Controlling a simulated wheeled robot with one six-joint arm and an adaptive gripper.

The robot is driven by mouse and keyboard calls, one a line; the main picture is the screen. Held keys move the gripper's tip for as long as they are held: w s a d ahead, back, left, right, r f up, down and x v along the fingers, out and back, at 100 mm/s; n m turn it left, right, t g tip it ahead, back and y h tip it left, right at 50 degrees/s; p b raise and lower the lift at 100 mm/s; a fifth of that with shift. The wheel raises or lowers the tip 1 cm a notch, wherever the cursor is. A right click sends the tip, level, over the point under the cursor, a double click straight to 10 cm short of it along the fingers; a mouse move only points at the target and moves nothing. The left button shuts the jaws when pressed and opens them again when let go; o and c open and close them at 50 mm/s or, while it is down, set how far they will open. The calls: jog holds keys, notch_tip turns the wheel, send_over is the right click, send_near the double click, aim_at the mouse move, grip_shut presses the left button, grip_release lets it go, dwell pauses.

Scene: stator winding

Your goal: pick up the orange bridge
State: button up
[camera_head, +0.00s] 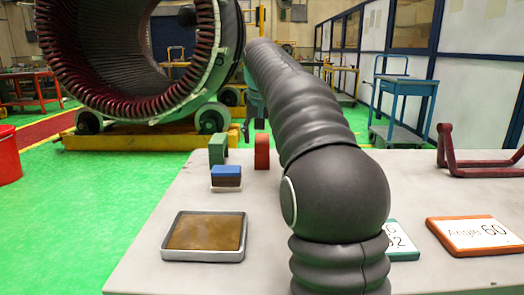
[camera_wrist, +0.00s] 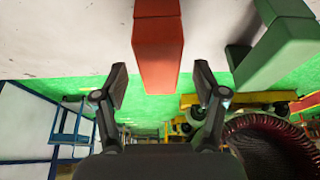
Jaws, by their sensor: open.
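The orange bridge (camera_head: 262,151) stands at the far edge of the grey table, beside my arm in the head view. In the wrist view the orange bridge (camera_wrist: 157,55) shows upside down, at top centre. My gripper (camera_wrist: 161,82) is open, with one finger on each side of the bridge in the picture. Gaps show on both sides, and no finger is seen touching it. I cannot tell how far the fingertips are from it in depth. In the head view my arm hides most of the gripper.
A green bridge (camera_head: 218,150) stands just left of the orange one; it also shows in the wrist view (camera_wrist: 275,45). A blue-topped stack (camera_head: 226,178) and a metal tray (camera_head: 205,237) are nearer. A dark red frame (camera_head: 480,170) and an orange-edged sign (camera_head: 474,235) are right.

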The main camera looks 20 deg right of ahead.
jog(key=shift+x, duration=0.8)
jog(key=shift+f, duration=0.25)
grip_shut()
jog(key=shift+r, duration=0.15)
notch_tip(320, 180, up, 5)
jog(key=shift+w+r+p, duration=0.1)
jog(key=shift+r+p, duration=0.05)
jog(key=shift+p, duration=0.8)
jog(key=s+d+r+p, duration=0.2)
jog(key=d+r, duration=0.4)
jog(key=d, duration=0.5)
jog(key=shift+s+d+p, duration=0.2)
jog(key=shift+s+p, duration=0.1)
jog(key=shift+s, duration=0.2)
jog(key=shift+s, duration=0.15)
